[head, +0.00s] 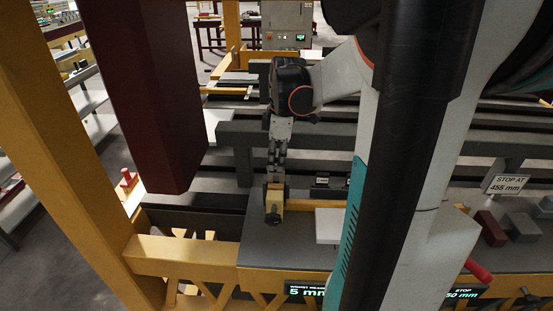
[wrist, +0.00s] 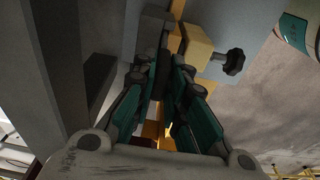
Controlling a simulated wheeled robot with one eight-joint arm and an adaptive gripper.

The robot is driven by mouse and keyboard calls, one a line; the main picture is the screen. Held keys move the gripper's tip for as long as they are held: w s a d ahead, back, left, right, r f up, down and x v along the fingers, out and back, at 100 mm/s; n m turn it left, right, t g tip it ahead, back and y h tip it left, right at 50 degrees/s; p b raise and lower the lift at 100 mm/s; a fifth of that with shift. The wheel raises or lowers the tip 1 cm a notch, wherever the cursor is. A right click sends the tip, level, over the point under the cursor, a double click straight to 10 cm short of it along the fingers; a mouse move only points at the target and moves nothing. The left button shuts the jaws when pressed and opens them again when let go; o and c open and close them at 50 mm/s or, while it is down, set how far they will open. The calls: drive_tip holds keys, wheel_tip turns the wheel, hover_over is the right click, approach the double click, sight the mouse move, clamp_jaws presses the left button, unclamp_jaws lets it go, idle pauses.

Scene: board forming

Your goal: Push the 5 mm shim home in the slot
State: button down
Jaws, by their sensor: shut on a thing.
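My gripper (head: 276,176) points down at the yellow stop block (head: 275,203) with a dark knob on its front. In the wrist view, the teal-lined fingers of my gripper (wrist: 169,62) come close together beside that yellow block (wrist: 196,44), and the black knob (wrist: 234,62) sticks out to the right. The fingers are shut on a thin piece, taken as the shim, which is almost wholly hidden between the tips. A grey block (wrist: 152,28) lies just beyond the tips. The slot is hidden by the fingers, so I cannot tell how deep the shim sits.
A dark red beam (head: 150,90) hangs at left, near my arm. A display (head: 306,291) reads 5 mm, and a sign (head: 506,184) reads STOP AT 455 mm. Dark red and grey blocks (head: 490,228) sit at right. The dark bench top (head: 270,245) is clear in front of the yellow block.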

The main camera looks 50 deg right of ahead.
drive_tip(key=shift+f+b, duration=1.4)
drive_tip(key=shift+f, duration=0.6)
drive_tip(key=c, duration=1.5)
unclamp_jaws()
drive_tip(key=shift+c, duration=0.2)
drive_tip(key=shift+s+d+r, duration=0.15)
drive_tip(key=shift+r, duration=1.75)
drive_tip(key=shift+s+d+r, duration=0.1)
drive_tip(key=shift+s+r, duration=0.05)
drive_tip(key=shift+r, duration=1.75)
